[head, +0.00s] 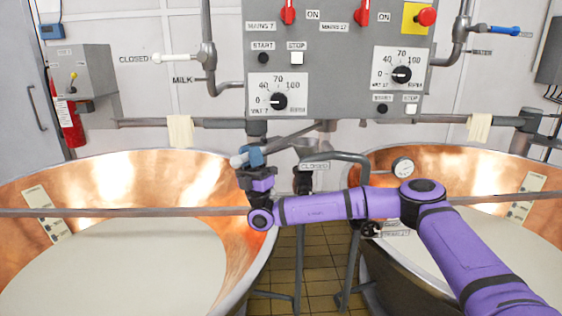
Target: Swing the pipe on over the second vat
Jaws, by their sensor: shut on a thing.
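Two copper vats with pale milk stand side by side, the left vat (185,180) and the right vat (462,160). A grey swing pipe (291,137) comes from below the control panel and slants down to the left. Its open-looking end lies near the right rim of the left vat. A blue sleeve (250,155) sits around the pipe near this end. My gripper (257,172) is shut on the pipe at the blue sleeve, from below. The fingers partly hide the sleeve. I cannot tell exactly how far the end reaches over the rim.
A grey control panel (340,70) with dials and red switches hangs above the gap between the vats. A thin rail (120,212) crosses in front of the vats. Tiled floor (318,262) shows between the vats.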

